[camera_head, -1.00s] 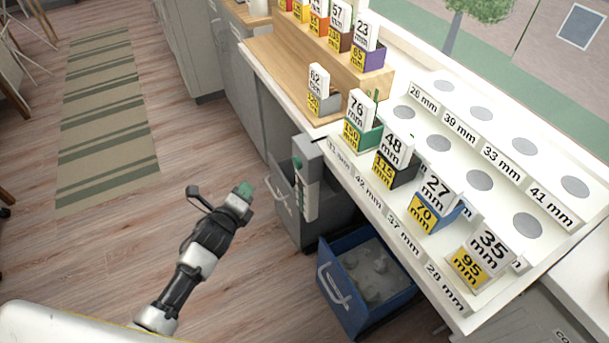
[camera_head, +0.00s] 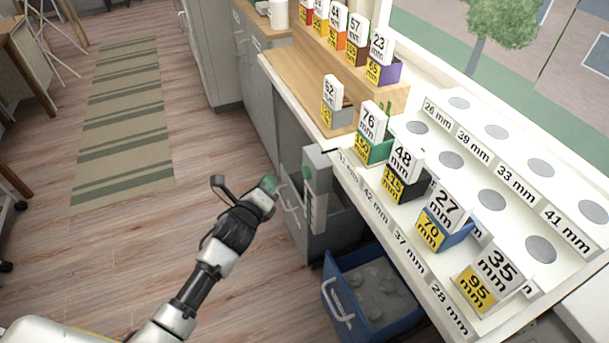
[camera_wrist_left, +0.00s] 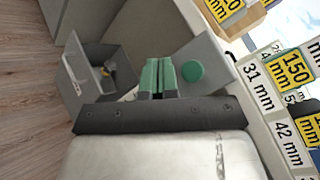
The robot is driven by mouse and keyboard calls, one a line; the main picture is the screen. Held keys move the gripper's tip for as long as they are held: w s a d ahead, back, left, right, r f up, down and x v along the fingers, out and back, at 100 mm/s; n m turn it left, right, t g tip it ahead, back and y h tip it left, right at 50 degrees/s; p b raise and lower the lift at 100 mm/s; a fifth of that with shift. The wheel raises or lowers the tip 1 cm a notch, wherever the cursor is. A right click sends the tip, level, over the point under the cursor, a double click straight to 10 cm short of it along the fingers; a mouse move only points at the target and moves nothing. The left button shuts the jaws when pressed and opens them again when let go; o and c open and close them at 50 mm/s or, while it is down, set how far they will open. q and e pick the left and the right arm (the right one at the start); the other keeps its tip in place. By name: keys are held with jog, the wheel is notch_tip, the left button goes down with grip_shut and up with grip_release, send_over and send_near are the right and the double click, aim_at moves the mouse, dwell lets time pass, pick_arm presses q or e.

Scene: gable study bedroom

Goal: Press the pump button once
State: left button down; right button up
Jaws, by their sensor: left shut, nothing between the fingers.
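The round green pump button (camera_wrist_left: 192,71) sits on a grey panel in the left wrist view. In the head view a small green spot on the grey housing (camera_head: 317,160) looks like the same button (camera_head: 307,173). My left gripper (camera_head: 268,184) has green fingertips and is shut with nothing between them. It is left of the housing in the head view. In the left wrist view the shut fingertips (camera_wrist_left: 158,76) appear just left of the button, with a small gap in the picture. I cannot tell the depth between them. My right gripper is not in view.
A white sloped rack (camera_head: 450,160) with labelled boxes and grey discs overhangs on the right. A blue open drawer (camera_head: 345,300) with grey lumps is below it. A grey drawer (camera_wrist_left: 100,75) stands open nearby.

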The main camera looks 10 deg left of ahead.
aim_at(306, 173)
pick_arm(q)
jog(key=w+d, duration=0.1)
jog(key=w+d+b, duration=0.1)
jog(key=d, duration=0.1)
jog(key=w+d, duration=0.1)
jog(key=shift+d, duration=0.3)
dwell(1.2)
jog(key=shift+w+b, duration=0.1)
jog(key=shift+b, duration=0.2)
dwell(0.4)
jog(key=shift+w+d, duration=0.2)
jog(key=shift+d, duration=0.2)
jog(key=shift+w+d, duration=0.3)
jog(key=shift+d, duration=0.1)
dwell(0.8)
jog(key=shift+s, duration=0.1)
jog(key=shift+s+a+p, duration=0.3)
jog(key=shift+s+a, duration=0.15)
jog(key=shift+a, duration=0.3)
